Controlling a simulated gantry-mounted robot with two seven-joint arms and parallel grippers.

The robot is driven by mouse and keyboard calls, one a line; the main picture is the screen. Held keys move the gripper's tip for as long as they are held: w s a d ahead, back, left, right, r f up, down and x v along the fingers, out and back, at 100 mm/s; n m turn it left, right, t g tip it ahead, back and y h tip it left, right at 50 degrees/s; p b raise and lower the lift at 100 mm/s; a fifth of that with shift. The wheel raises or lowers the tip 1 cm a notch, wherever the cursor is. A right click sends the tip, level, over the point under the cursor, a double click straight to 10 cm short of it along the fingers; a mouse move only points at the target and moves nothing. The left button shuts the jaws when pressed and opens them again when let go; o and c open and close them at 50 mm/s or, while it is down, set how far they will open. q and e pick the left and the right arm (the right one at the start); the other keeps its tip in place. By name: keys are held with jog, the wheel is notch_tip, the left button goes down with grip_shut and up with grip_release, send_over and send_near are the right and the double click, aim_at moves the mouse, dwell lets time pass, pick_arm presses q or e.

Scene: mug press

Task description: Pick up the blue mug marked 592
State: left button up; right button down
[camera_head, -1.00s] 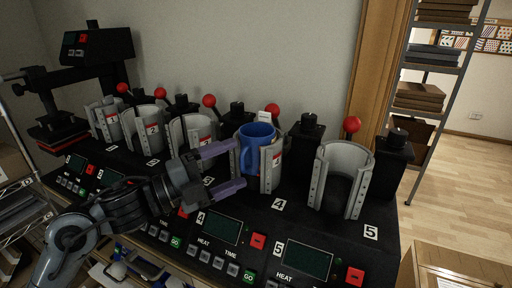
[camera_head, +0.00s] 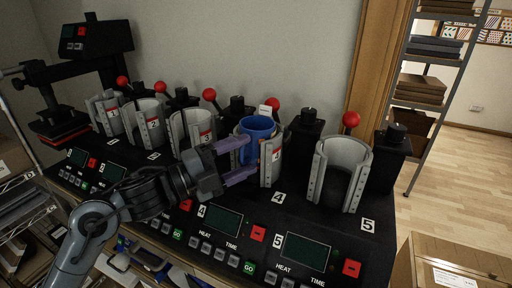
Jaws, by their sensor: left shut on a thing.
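The blue mug (camera_head: 257,127) sits upright inside press 4, whose grey curved clamp (camera_head: 271,166) wraps around it. No 592 marking on the mug can be read. My left gripper (camera_head: 238,160) comes in from the left and front. Its two purple fingers are at the mug's handle side and are shut on the mug's handle, which they largely hide. The lower part of the mug is hidden by the clamp and the fingers. My right gripper is not in view.
Empty grey clamps of press 5 (camera_head: 322,176), press 3 (camera_head: 177,128), press 2 (camera_head: 140,118) and press 1 stand in the row. Red-knobbed levers (camera_head: 351,119) rise beside them. A cardboard box (camera_head: 440,262) stands at the lower right.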

pick_arm(q)
jog(key=shift+r, duration=0.3)
